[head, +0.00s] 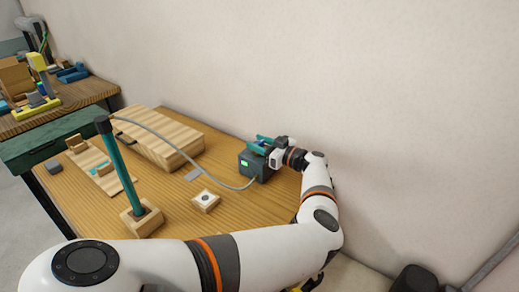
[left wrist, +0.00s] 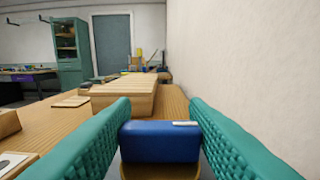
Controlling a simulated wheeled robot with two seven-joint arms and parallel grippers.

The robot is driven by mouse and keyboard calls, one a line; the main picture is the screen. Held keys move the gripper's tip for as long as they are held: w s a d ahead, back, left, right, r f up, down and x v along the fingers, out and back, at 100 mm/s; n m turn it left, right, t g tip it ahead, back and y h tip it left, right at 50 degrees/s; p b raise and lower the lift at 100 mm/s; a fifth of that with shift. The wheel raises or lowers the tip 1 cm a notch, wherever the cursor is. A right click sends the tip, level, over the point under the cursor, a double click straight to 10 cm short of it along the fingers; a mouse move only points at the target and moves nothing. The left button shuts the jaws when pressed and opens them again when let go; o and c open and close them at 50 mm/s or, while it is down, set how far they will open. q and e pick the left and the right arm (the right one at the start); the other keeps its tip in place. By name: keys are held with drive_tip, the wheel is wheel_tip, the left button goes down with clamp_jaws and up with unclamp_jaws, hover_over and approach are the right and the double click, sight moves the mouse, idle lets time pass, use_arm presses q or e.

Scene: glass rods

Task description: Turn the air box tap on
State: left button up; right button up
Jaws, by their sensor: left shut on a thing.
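The air box (head: 250,166) is a dark grey box with a small lit green panel, at the right end of the wooden bench near the wall. My left gripper (head: 259,145) is at the top of the box, its teal fingers pointing left. In the left wrist view a blue block, seemingly the tap handle (left wrist: 160,143), sits between the two teal fingers, which are shut on it. The pale mark on its top is small. In the head view the tap is mostly hidden by the fingers and wrist. My right gripper is not in view.
A grey hose runs from the box to a teal rod (head: 118,165) standing upright in a wooden block (head: 142,221). A large wooden box (head: 158,137) stands behind. The wall is close on the right.

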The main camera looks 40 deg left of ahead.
use_arm(q)
drive_tip(key=shift+a+r, duration=0.1)
drive_tip(key=shift+r, duration=0.1)
drive_tip(key=o, duration=1)
drive_tip(key=shift+f, duration=0.1)
